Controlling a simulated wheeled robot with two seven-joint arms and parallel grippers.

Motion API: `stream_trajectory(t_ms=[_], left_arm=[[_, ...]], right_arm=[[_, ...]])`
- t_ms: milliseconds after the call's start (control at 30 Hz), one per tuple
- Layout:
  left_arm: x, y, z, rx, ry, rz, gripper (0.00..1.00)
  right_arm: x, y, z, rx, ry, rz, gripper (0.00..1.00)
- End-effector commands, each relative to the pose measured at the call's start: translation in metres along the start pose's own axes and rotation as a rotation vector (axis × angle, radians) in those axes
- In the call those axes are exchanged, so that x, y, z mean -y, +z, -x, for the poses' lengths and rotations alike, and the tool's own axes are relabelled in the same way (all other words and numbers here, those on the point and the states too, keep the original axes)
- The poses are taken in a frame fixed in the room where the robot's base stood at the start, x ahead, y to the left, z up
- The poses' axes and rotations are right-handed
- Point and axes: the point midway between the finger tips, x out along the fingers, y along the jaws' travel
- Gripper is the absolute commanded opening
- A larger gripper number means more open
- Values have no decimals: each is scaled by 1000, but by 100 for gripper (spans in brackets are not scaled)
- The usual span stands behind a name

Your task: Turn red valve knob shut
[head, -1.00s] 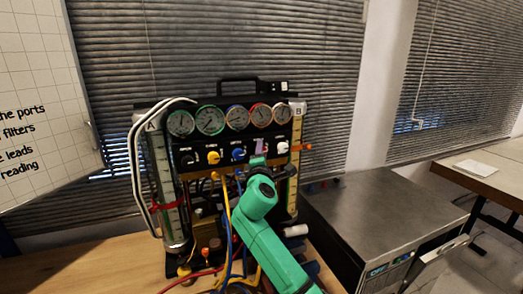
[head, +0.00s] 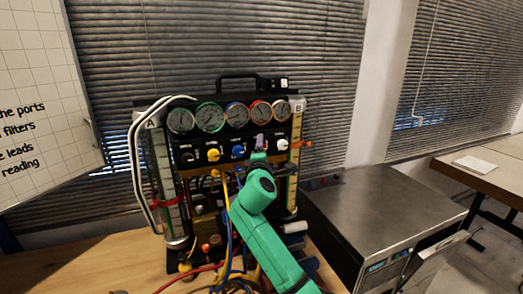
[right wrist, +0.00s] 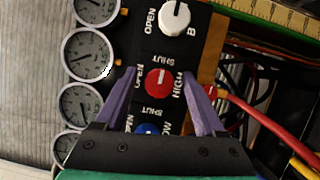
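The red valve knob (right wrist: 158,83) is on the black panel in the right wrist view, with the words OPEN, SHUT and HIGH printed around it. A pale mark shows on its face, but I cannot tell exactly where it points. My right gripper (right wrist: 159,70) has its two purple fingers apart, one on each side of the red knob. I see gaps between the fingers and the knob. In the head view my right gripper (head: 260,142) is in front of the panel and hides the red knob. My left gripper is in neither view.
A white knob (right wrist: 175,17) and a blue knob (right wrist: 148,130) flank the red one. Yellow (head: 213,155) and black (head: 187,158) knobs sit further left. Gauges (head: 210,117) line the panel top. Coloured hoses (head: 228,215) hang below. A grey metal cabinet (head: 380,215) stands to the right.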

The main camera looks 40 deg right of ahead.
Motion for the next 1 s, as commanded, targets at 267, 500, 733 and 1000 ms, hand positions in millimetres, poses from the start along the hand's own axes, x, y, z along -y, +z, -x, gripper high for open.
stream_trajectory(t_ms=[267, 500, 733, 1000], left_arm=[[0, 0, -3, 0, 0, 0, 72], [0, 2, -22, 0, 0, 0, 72], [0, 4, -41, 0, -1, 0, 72], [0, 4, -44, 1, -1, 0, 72]], right_arm=[[1, -1, 6, -1, 1, 1, 72], [5, -1, 57, -4, 2, -3, 72], [5, 0, 121, -3, 0, -4, 72], [0, 0, 146, 0, 0, 0, 72]])
